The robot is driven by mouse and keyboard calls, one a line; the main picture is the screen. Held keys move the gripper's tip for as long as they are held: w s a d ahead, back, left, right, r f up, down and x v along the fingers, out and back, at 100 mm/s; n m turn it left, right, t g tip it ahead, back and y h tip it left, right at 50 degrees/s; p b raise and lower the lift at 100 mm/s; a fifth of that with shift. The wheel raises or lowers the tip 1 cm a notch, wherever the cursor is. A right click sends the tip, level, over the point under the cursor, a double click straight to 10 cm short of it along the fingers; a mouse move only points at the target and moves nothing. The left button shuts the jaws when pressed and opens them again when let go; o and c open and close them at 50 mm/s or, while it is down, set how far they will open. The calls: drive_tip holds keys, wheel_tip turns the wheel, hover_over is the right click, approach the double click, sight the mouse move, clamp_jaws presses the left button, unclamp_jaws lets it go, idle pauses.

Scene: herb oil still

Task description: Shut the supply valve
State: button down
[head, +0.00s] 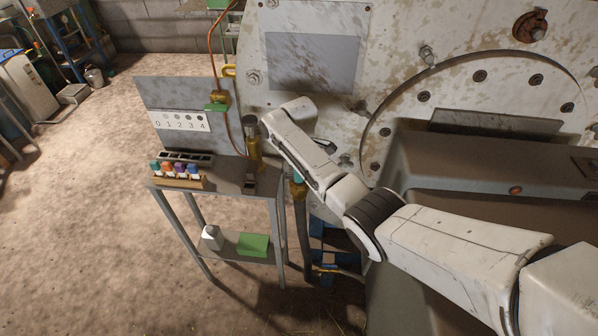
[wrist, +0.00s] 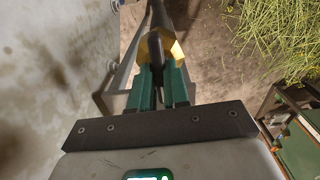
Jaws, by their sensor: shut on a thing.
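The supply valve appears to be the brass fitting on a dark upright pipe beside the small table. In the head view its brass part (head: 298,190) shows just below my arm. In the wrist view the brass body (wrist: 153,47) is straight ahead, with a dark lever (wrist: 157,72) across it. My gripper (wrist: 158,88) has green fingers shut on this dark lever. In the head view my arm hides most of the gripper and the lever. I cannot tell the lever's exact angle to the pipe.
The small metal table (head: 222,178) stands left of the pipe, holding a rack of coloured-capped vials (head: 177,182) and a brass-coloured cylinder (head: 253,150). A copper line has another brass fitting (head: 218,100). The large stained still (head: 400,60) stands behind.

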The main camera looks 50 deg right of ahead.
drive_tip(key=c, duration=1.1)
unclamp_jaws()
wheel_tip(320, 180, up, 11)
drive_tip(key=shift+f+b, duration=0.1)
drive_tip(key=shift+b, duration=0.35)
